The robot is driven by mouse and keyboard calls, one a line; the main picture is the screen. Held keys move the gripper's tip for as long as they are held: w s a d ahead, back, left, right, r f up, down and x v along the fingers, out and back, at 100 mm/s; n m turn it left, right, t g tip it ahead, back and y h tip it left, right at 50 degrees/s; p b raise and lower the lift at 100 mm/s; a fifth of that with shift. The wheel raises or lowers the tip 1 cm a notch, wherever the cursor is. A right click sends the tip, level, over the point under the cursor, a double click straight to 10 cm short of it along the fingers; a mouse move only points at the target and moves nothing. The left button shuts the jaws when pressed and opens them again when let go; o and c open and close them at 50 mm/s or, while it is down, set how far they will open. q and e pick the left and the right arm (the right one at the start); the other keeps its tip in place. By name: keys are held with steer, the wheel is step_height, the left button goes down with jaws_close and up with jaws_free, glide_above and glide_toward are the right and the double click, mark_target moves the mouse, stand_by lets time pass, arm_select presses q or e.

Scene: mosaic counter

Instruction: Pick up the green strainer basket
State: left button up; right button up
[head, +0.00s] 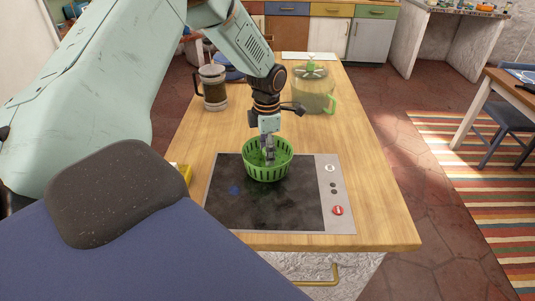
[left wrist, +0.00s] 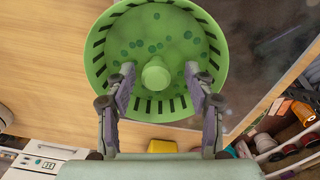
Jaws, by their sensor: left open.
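The green strainer basket (head: 268,173) stands upright at the back of the dark cooktop, with slotted sides. My left gripper (head: 268,156) comes down from above into the basket's opening. In the left wrist view the basket's inside (left wrist: 150,30) shows a floor with round holes and a green central knob (left wrist: 156,74). The open fingers of my left gripper (left wrist: 158,77) lie on either side of this knob, with gaps between. How deep the fingertips are is hard to tell. My right gripper is not in view.
The basket is on a cooktop (head: 265,212) with a metal control strip (head: 334,190) on its right. Behind it on the wooden counter (head: 375,185) are a French press (head: 214,92) and a clear jug with a green handle (head: 314,95).

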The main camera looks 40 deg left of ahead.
arm_select(q)
steer(key=shift+a, duration=0.15)
steer(key=shift+w+a+f, duration=0.1)
steer(key=shift+w+f, duration=0.1)
steer(key=c, duration=0.3)
steer(key=shift+w, duration=0.1)
steer(key=c, duration=0.3)
steer(key=shift+s+r, duration=0.15)
steer(key=shift+s, duration=0.05)
steer(key=c, duration=0.5)
jaws_close()
steer(key=shift+w, duration=0.2)
